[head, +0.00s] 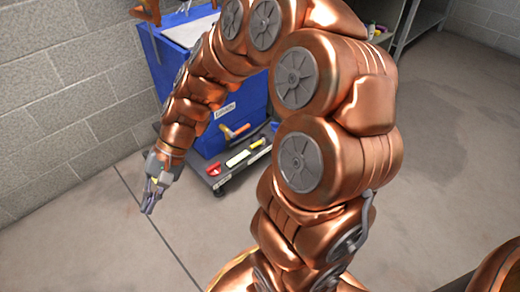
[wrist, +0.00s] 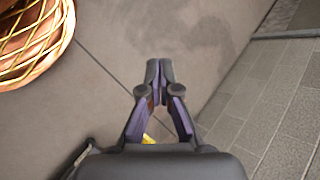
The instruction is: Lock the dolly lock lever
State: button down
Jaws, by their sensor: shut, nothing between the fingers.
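A dark dolly (head: 228,177) stands on the floor under a blue cabinet. At its front left corner is a small red part (head: 213,169), which may be the lock lever; it is too small to tell its position. The dolly is not clearly visible in the wrist view.
A block wall (head: 60,90) runs along the left. A metal shelf (head: 405,22) stands at the back. The concrete floor (head: 110,235) in front is clear.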

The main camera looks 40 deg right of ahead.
jog(key=w+d+f+m+t+y, duration=0.15)
jog(key=w+d+m+t, duration=0.25)
jog(key=w+d+m, duration=0.45)
jog(key=w+d+f+m+t, duration=0.35)
jog(key=w+d, duration=0.25)
jog(key=w, duration=0.5)
jog(key=w+d+f+m+t+h, duration=0.1)
jog(key=d+f+m+t+h, duration=0.2)
jog(key=d, duration=0.4)
jog(key=w+d+f+m+t, duration=0.1)
jog(key=w+d+f+m, duration=0.1)
jog(key=d+f+m, duration=0.35)
jog(key=s+d+f+m+h, duration=0.4)
jog(key=s+d+f, duration=0.3)
jog(key=d, duration=0.6)
jog(key=s+d+f+m+g+h, duration=0.1)
jog(key=s+d+f+m+h, duration=0.2)
jog(key=d+f, duration=0.9)
jog(key=s+m, duration=0.3)
jog(key=s, duration=0.1)
jog(key=shift+s+d+f+h, duration=0.15)
jog(key=shift+d+f+h, duration=0.15)
jog(key=shift+d+h, duration=0.05)
jog(key=shift+f, duration=0.1)
